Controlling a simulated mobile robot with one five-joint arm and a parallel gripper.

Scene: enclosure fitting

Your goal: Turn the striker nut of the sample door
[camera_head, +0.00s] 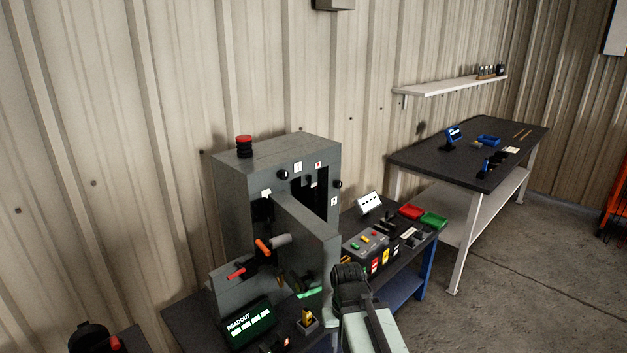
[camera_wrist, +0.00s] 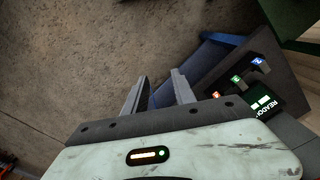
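The grey enclosure (camera_head: 230,185) stands on a dark bench in the head view. A grey panel (camera_head: 306,236), which looks like its door, stands out from the front at an angle. An orange handle (camera_head: 263,246) and a red handle (camera_head: 237,273) show left of this panel. I cannot pick out the striker nut in either view. My arm (camera_head: 362,318) is in front of the enclosure, at the lower right of it. In the wrist view my gripper (camera_wrist: 158,90) is open, its two fingers apart with nothing between them, pointing over the concrete floor.
A readout screen (camera_head: 249,325) stands in front of the enclosure and also shows in the wrist view (camera_wrist: 262,104). A button box (camera_head: 366,243), a red tray (camera_head: 411,212) and a green tray (camera_head: 433,220) lie to the right. A dark-topped workbench (camera_head: 430,155) stands farther right. Floor is clear there.

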